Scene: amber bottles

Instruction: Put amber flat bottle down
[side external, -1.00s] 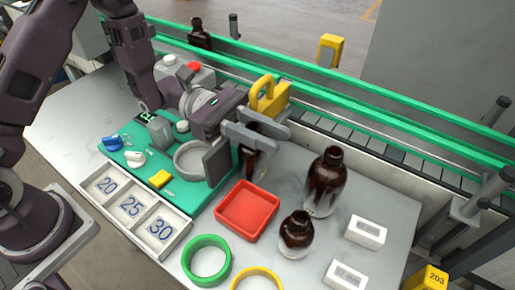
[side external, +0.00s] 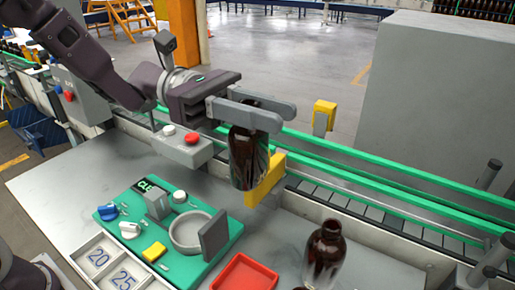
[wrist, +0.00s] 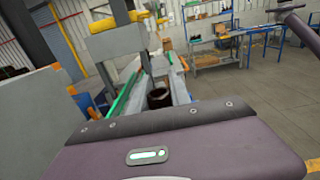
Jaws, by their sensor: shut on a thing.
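My gripper (side external: 270,113) is shut around the upper part of a dark amber bottle (side external: 248,162), which I take to be the flat one. The bottle hangs roughly upright above the back of the grey work table (side external: 60,190), clear of its surface. The fingers hide its neck. A yellow block-like thing (side external: 268,180) stands partly hidden behind the bottle.
Another amber bottle (side external: 325,255) stands at the front right, near a red tray (side external: 243,275). A green board (side external: 138,240) with a grey ring and a raised plate lies left of it. A green-railed conveyor (side external: 400,195) runs behind the table.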

